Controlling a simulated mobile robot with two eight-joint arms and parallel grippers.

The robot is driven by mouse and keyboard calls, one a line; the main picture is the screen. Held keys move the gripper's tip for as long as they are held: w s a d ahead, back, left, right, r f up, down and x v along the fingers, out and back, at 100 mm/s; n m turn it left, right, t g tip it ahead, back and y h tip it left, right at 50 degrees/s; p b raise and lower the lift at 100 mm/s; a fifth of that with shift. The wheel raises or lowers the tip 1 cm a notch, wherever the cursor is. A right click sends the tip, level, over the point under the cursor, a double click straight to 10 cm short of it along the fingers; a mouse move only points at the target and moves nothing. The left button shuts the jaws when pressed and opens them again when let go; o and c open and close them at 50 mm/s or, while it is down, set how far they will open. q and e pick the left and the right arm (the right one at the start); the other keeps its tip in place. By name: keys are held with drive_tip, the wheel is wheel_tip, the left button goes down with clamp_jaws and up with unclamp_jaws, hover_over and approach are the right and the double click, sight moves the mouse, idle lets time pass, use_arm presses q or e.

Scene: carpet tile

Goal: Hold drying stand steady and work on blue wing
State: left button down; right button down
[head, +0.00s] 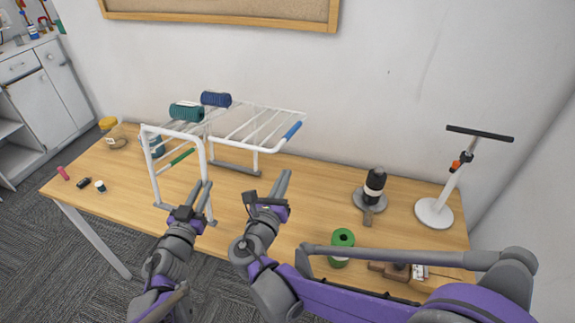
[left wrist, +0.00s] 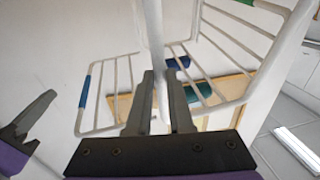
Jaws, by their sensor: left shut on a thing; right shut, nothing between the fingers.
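The white drying stand (head: 205,165) stands on the wooden table. Its wing with the blue grip (head: 291,130) sticks out to the right, roughly level; the blue grip shows at the left in the left wrist view (left wrist: 85,91). A green grip (head: 182,157) sits low on the stand's left part. My left gripper (head: 205,187) is shut on the stand's near upright post, seen between its fingers in the left wrist view (left wrist: 157,65). My right gripper (head: 284,181) is shut and empty, below and in front of the blue wing, apart from it.
A teal roll (head: 186,112) and a dark blue roll (head: 216,99) lie on top of the stand. A black bottle (head: 375,184), a green spool (head: 342,240) and a white-based T-stand (head: 435,213) are on the right. Small items lie at the left end.

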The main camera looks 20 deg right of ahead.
idle(0.3)
use_arm(q)
drive_tip(key=c, duration=0.7)
unclamp_jaws()
drive_tip(key=shift+c, duration=0.2)
